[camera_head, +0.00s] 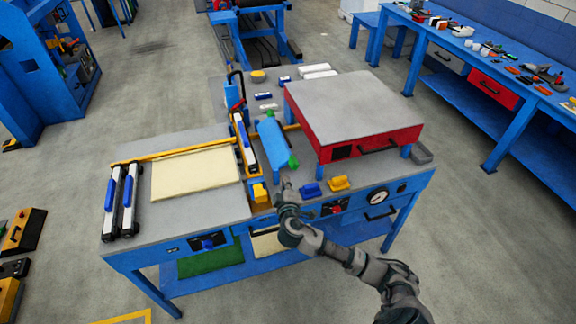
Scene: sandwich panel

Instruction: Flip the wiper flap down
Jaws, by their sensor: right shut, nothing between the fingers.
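The blue workbench (170,259) carries a long blue piece with green ends (272,146), which lies tilted left of the red-sided box. To its left stands a narrow yellow, white and blue rail (243,143). I cannot tell for sure which of these parts is the wiper flap. My right gripper (286,183) is shut and empty at the bench's front middle, just below the near green end; I cannot tell if they touch. My right arm comes in from the lower right and hides part of the front panel. My left gripper is out of view.
A cream sheet (195,174) lies on the left of the bench, beside two black-and-white bars (122,200). A grey-topped red box (350,110) takes up the right. Small blue (311,190) and yellow (340,183) blocks sit right of my gripper. A gauge (378,197) is on the front.

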